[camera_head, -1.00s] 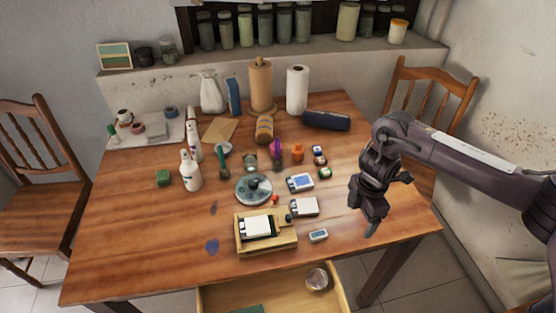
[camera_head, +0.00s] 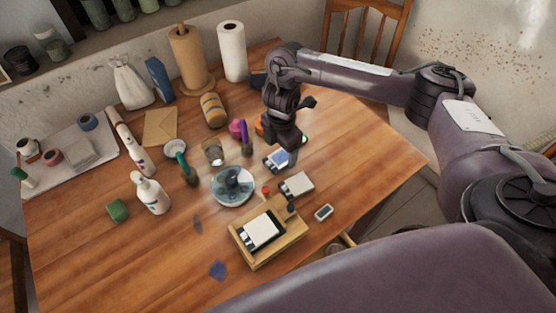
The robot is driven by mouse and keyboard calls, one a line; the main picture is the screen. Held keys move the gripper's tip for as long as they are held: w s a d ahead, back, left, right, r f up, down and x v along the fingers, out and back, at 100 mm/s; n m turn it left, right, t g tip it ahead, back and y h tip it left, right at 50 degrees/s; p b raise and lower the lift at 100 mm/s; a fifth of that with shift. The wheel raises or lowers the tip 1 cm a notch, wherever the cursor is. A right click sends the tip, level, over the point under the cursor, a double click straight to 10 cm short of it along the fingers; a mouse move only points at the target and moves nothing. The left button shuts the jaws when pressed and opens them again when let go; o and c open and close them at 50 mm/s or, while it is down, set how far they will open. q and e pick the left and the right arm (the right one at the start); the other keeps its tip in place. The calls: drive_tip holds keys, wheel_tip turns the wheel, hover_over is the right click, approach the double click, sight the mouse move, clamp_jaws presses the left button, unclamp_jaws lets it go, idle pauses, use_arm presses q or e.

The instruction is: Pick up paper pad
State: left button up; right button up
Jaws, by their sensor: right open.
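Several small pad-like items lie on the table, and I cannot tell for sure which is the paper pad. A white-topped pad (camera_head: 297,184) lies flat right of the round dish. A blue-and-white item (camera_head: 274,162) lies behind it, partly hidden by my right gripper. Another white-topped item (camera_head: 261,231) sits in a wooden tray (camera_head: 284,239) near the front. My right gripper (camera_head: 291,152) is open, pointing down over the blue-and-white item. Its height above it is hard to judge. My left gripper is not in view.
Paper rolls (camera_head: 232,52) stand at the back. The table's right side (camera_head: 380,160) is clear.

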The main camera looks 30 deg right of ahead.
sight(279, 158)
drive_tip(key=f, duration=0.2)
drive_tip(key=f+b, duration=0.1)
drive_tip(key=f, duration=0.1)
drive_tip(key=shift+w+a, duration=0.2)
drive_tip(key=shift+r, duration=0.15)
drive_tip(key=c, duration=1.1)
drive_tip(key=shift+r, duration=0.15)
